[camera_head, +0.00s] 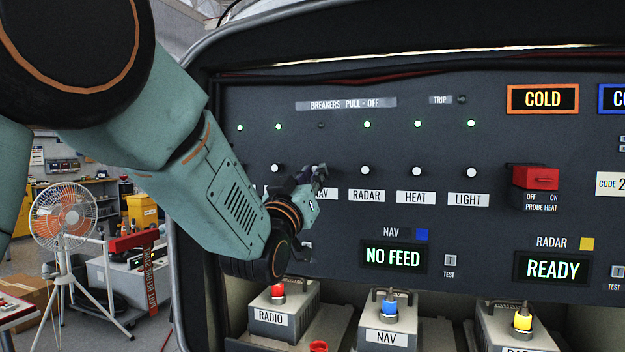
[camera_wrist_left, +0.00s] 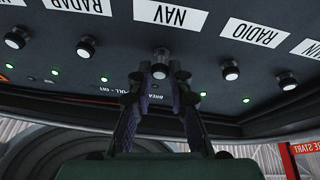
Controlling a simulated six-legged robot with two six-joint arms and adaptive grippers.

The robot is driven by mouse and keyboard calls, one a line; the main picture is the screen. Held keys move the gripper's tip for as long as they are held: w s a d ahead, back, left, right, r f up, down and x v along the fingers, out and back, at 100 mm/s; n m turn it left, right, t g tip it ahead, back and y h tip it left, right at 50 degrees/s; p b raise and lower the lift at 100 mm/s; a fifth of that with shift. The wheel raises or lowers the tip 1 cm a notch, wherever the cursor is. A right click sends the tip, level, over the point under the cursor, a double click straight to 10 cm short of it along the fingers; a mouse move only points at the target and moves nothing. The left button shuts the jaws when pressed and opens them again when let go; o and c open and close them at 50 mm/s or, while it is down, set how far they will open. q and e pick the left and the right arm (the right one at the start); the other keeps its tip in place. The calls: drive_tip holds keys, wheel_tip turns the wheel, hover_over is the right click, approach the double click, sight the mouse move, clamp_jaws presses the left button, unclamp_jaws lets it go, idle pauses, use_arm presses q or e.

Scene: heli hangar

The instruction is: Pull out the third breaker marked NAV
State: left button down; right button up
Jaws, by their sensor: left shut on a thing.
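The NAV breaker is a small white-tipped knob (camera_wrist_left: 160,69) beside the NAV label (camera_wrist_left: 170,17) in the left wrist view. My left gripper (camera_head: 319,174) reaches in from the left in the head view and mostly hides this knob. In the left wrist view, the fingers of my left gripper (camera_wrist_left: 159,75) are closed around the knob from both sides. The indicator above NAV (camera_head: 321,125) is dark, while the lights over the other breakers are green. The NAV display (camera_head: 392,256) reads NO FEED. My right gripper is not in view.
The RADAR breaker (camera_head: 365,171) and HEAT breaker (camera_head: 416,171) stand to the right on the dark panel (camera_head: 450,105). A red guarded switch (camera_head: 535,178) is farther right. Below are boxes with colored plugs, including the NAV box (camera_head: 387,335). A fan (camera_head: 65,225) stands at left.

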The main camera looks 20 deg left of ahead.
use_arm(q)
drive_tip(key=shift+f, duration=0.15)
drive_tip(key=c, duration=1.7)
unclamp_jaws()
drive_tip(key=o, duration=0.5)
drive_tip(key=shift+s+r, duration=0.25)
drive_tip(key=shift+s, duration=0.05)
drive_tip(key=v, duration=1.1)
drive_tip(key=shift+s+f, duration=0.25)
drive_tip(key=shift+s, duration=0.05)
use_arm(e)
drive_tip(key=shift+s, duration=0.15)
use_arm(q)
drive_tip(key=shift+w, duration=0.15)
drive_tip(key=shift+f, duration=0.1)
